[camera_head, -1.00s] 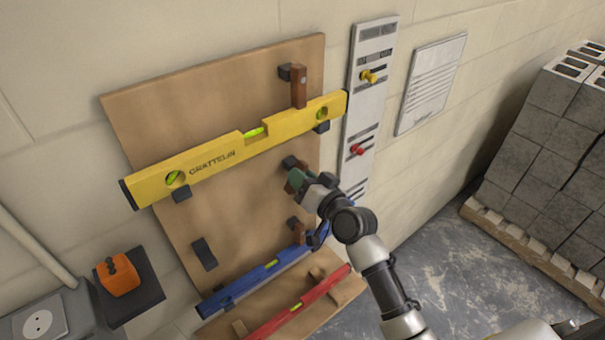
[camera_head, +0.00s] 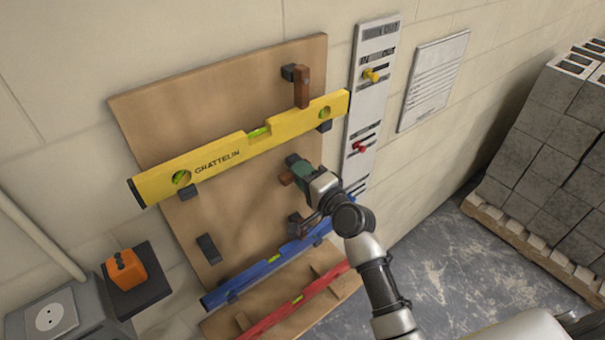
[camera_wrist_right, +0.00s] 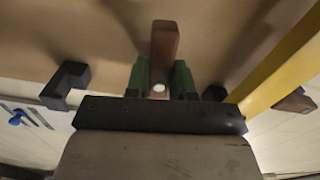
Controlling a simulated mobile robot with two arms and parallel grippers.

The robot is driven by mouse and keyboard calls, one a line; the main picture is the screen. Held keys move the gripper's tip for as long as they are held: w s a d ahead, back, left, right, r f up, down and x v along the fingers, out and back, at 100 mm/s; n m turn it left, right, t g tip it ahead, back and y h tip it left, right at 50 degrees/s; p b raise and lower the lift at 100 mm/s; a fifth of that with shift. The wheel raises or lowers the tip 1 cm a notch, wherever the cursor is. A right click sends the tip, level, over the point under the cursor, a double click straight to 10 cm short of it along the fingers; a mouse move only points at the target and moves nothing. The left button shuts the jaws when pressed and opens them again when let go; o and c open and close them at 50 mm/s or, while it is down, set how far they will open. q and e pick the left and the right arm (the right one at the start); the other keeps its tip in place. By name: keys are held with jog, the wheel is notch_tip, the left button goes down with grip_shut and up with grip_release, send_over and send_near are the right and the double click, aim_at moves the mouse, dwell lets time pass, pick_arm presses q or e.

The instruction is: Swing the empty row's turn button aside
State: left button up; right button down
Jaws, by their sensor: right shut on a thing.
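The empty middle row of the wooden board (camera_head: 225,215) has a brown wooden turn button (camera_head: 287,178). Its end sticks out to the left of my right gripper (camera_head: 298,172), pointing roughly sideways. In the right wrist view the button (camera_wrist_right: 164,45) sits between the two green fingers of my right gripper (camera_wrist_right: 161,80), which is shut on it. The head view hides most of the button behind the gripper. A dark hook (camera_head: 208,249) at the row's left end holds nothing. My left gripper is not in view.
A yellow level (camera_head: 240,150) hangs just above the gripper, with its upright turn button (camera_head: 302,88). A blue level (camera_head: 265,268) hangs below, and a red level (camera_head: 297,300) lower still. A white board (camera_head: 370,100) with coloured knobs is close on the right.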

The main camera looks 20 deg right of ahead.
jog(key=shift+m, duration=0.6)
jog(key=c, duration=1)
grip_release()
jog(key=shift+o, duration=0.2)
jog(key=b+v, duration=0.3)
jog(key=v, duration=0.7)
jog(key=shift+s, duration=0.4)
